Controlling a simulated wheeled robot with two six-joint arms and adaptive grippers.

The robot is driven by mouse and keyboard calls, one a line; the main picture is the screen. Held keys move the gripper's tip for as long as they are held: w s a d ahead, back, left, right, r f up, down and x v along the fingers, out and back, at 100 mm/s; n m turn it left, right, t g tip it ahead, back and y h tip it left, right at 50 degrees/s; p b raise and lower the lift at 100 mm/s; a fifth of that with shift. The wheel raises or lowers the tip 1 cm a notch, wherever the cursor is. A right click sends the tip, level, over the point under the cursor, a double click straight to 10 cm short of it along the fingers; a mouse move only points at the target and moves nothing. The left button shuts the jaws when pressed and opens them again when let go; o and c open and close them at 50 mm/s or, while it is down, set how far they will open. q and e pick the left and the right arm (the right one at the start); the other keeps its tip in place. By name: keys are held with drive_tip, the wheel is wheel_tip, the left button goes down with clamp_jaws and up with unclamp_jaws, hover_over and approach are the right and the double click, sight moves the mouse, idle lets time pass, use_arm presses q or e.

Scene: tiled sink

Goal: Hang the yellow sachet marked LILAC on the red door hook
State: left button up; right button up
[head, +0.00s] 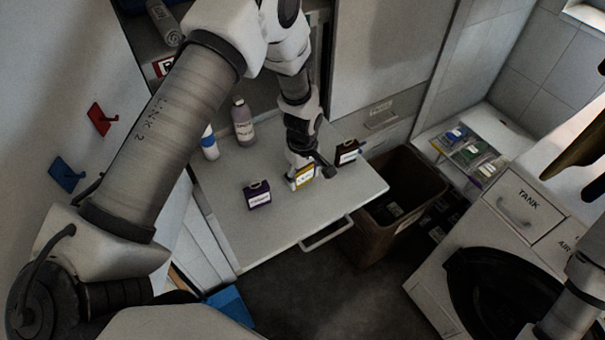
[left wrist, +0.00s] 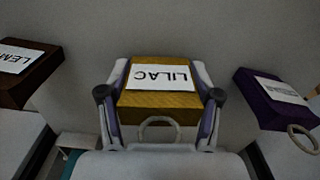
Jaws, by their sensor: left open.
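The yellow sachet (head: 303,181) stands on the grey pull-out board, partly hidden by my left gripper (head: 306,168). In the left wrist view the yellow sachet (left wrist: 160,97) shows its white LILAC label and a pale ring at its near edge. The fingers of my left gripper (left wrist: 160,94) are open, one on each side of the sachet; whether they touch it I cannot tell. The red door hook (head: 98,118) is on the pale door at the left and is empty. My right gripper is not in view.
A purple sachet (head: 257,195) and a dark brown sachet (head: 348,153) stand either side of the yellow one. Bottles (head: 243,122) stand behind. A blue hook (head: 66,174) sits below the red one. A brown bin (head: 401,210) is right of the board (head: 230,230).

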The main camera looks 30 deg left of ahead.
use_arm(q)
drive_tip(key=shift+a, duration=0.25)
drive_tip(key=shift+c, duration=0.6)
drive_tip(key=shift+d, duration=0.15)
drive_tip(key=shift+s+d+f, duration=0.1)
drive_tip(key=shift+d+f, duration=0.05)
drive_tip(key=shift+f, duration=0.05)
drive_tip(key=o, duration=1.2)
drive_tip(key=shift+f, duration=0.1)
drive_tip(key=shift+r, duration=0.35)
drive_tip(key=r+b, duration=0.2)
drive_tip(key=r, duration=0.1)
drive_tip(key=r+b, duration=0.1)
drive_tip(key=shift+a+r, duration=0.15)
drive_tip(key=shift+a, duration=0.1)
drive_tip(key=shift+r, duration=1.55)
